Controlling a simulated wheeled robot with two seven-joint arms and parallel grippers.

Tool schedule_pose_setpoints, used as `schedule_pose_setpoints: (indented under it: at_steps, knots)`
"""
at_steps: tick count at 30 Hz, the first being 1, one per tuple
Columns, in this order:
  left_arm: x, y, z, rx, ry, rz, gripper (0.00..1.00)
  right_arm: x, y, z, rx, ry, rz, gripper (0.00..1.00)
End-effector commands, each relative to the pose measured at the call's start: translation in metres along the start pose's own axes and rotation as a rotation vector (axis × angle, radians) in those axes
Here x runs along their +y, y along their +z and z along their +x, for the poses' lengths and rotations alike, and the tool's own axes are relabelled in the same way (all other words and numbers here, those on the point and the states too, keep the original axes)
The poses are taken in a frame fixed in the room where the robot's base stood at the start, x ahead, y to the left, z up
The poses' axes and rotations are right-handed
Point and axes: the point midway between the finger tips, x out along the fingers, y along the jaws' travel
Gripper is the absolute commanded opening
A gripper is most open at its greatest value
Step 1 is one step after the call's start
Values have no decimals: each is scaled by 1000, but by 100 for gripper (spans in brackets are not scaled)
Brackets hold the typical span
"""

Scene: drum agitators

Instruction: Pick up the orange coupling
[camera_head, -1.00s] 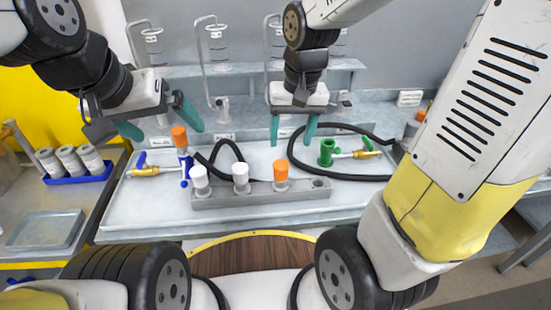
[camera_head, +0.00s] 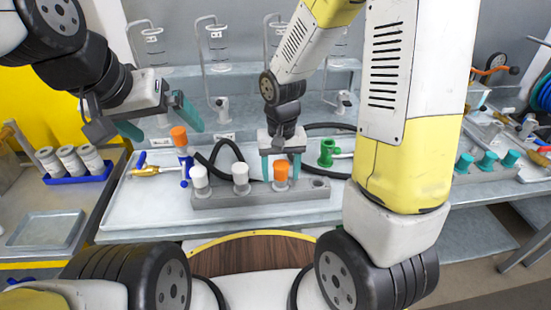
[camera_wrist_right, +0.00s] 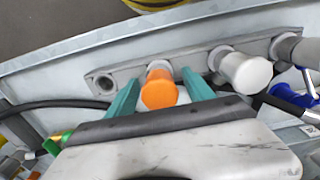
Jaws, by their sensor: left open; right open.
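An orange coupling (camera_head: 281,171) stands upright in a grey rack (camera_head: 220,198), to the right of two white couplings (camera_head: 200,177). My right gripper (camera_head: 281,179) is open, with one teal finger on each side of this coupling. In the right wrist view the orange coupling (camera_wrist_right: 159,91) lies between the two spread fingers (camera_wrist_right: 160,80); I cannot tell whether they touch it. Another orange piece (camera_head: 180,136) sits on top of a blue valve fitting at the left. My left gripper (camera_head: 164,126) is open and empty near that piece.
The rack has an empty hole (camera_wrist_right: 103,84) beside the orange coupling. A green fitting (camera_head: 327,152) and black hoses lie behind the rack on the white tray (camera_head: 140,207). A blue holder with grey cylinders (camera_head: 70,160) stands at the left.

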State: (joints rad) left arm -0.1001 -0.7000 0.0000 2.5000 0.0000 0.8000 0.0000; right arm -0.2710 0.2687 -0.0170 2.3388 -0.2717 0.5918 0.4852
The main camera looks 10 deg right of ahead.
Motion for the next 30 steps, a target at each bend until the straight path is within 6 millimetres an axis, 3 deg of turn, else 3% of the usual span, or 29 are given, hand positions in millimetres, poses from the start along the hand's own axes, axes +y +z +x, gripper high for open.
schedule_pose_setpoints:
  at_steps: [6,16,30]
  knots:
    - [0,0,0,0,0,0,100,0,0,1,0,0,0,61]
    - [0,0,0,0,0,0,100,0,0,1,1,0,0,0]
    - [0,0,0,0,0,0,100,0,-2,-3,2,-1,0,0]
